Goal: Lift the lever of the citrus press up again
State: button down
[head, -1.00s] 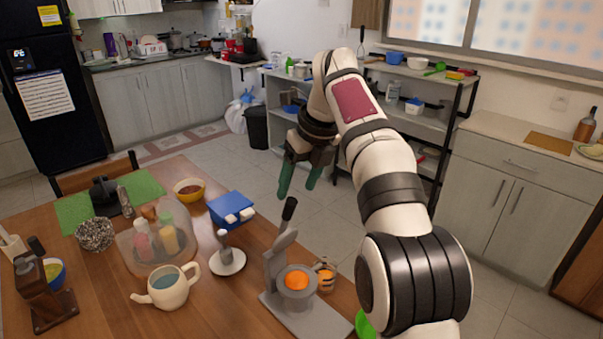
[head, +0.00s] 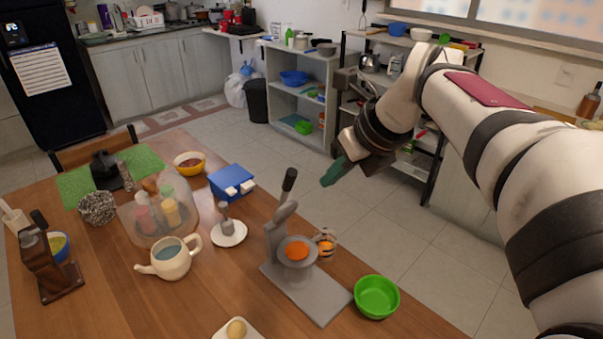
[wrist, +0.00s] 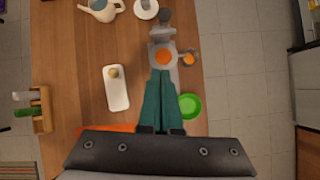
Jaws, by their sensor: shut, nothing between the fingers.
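The grey citrus press (head: 310,293) stands on the wooden table near its right edge. Its lever (head: 286,195) rises at the back of the press, with a dark handle pointing up and tilted slightly right. An orange half (head: 297,251) sits in the press cup, and it also shows in the wrist view (wrist: 163,57). My gripper (head: 327,181) is up and to the right of the lever, apart from it, with its green fingers together and empty. In the wrist view the shut fingers (wrist: 162,75) point toward the press.
A green bowl (head: 377,296) stands right of the press. A small striped cup (head: 326,242) with something orange is close beside the press cup. A teapot (head: 171,258), a blue box (head: 231,182) and a glass dome (head: 160,212) stand to the left. A white tray (wrist: 117,88) lies nearer.

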aim_at(291, 186)
jog(key=w+a+f, duration=0.5)
jog(key=w+f, duration=0.2)
jog(key=shift+a+f, duration=0.2)
jog(key=shift+f, duration=0.05)
dwell(0.4)
jog(key=shift+w+a+r, duration=0.3)
jog(key=shift+w+a, duration=0.05)
jog(key=shift+a, duration=0.1)
jog(key=w+a+r, duration=0.2)
jog(key=w+a, duration=0.5)
